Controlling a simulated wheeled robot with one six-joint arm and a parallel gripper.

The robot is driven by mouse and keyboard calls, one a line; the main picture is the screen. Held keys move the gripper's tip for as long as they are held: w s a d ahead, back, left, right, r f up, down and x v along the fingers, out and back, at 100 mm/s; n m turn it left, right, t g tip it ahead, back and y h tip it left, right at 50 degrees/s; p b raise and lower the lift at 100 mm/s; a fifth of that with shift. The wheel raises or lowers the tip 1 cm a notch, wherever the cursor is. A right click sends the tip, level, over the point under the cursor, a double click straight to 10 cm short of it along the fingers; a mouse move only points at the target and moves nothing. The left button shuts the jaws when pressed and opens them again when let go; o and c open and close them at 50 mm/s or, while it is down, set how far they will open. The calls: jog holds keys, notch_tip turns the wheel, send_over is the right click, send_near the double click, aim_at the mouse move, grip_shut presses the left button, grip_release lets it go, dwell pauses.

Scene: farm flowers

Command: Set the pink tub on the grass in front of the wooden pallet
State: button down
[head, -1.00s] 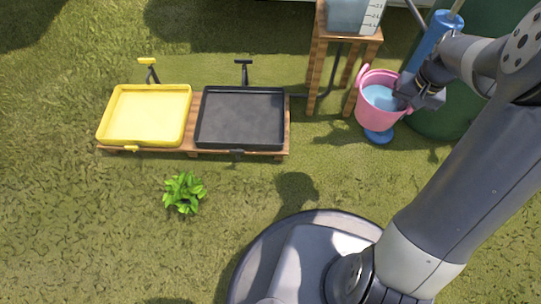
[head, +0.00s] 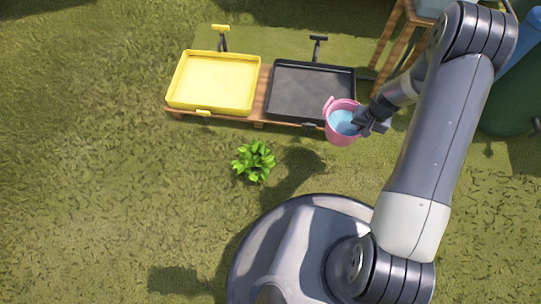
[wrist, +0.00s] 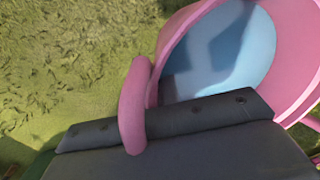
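The pink tub (head: 338,135) holds pale blue water. In the head view it hangs in the air at the front right corner of the wooden pallet (head: 262,92). My gripper (head: 362,122) is at the tub's right side. In the wrist view the tub (wrist: 290,50) fills the upper right, and its pink handle (wrist: 133,105) loops over the dark gripper finger (wrist: 190,120). The gripper appears shut on the tub's rim; the far finger is hidden.
A yellow tray (head: 213,82) and a black tray (head: 311,90) sit on the pallet. A leafy green plant (head: 254,161) grows in front of it. A wooden stand (head: 388,42) is at the upper right, with a dark green barrel (head: 508,102) beyond my arm. Grass at left is open.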

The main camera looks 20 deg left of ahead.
jog(key=s+f, duration=0.4)
jog(key=f, duration=0.3)
jog(key=s+f, duration=0.4)
jog(key=f, duration=0.3)
jog(key=shift+d+f, duration=0.15)
jog(key=shift+d, duration=0.1)
jog(key=shift+f, duration=0.1)
notch_tip(320, 180, down, 10)
jog(key=b, duration=0.3)
jog(key=shift+b, duration=0.4)
jog(key=shift+f, duration=0.1)
jog(key=c, duration=1.7)
grip_release()
jog(key=r+p, duration=0.1)
jog(key=r, duration=0.3)
jog(key=d+r+p, duration=0.1)
jog(key=r+p, duration=0.1)
jog(key=r, duration=0.2)
jog(key=r+p, duration=0.1)
jog(key=r, duration=0.3)
jog(key=shift+d+r+p, duration=0.2)
jog(key=shift+d+p, duration=0.05)
jog(key=shift+p, duration=0.15)
jog(key=shift+f, duration=0.1)
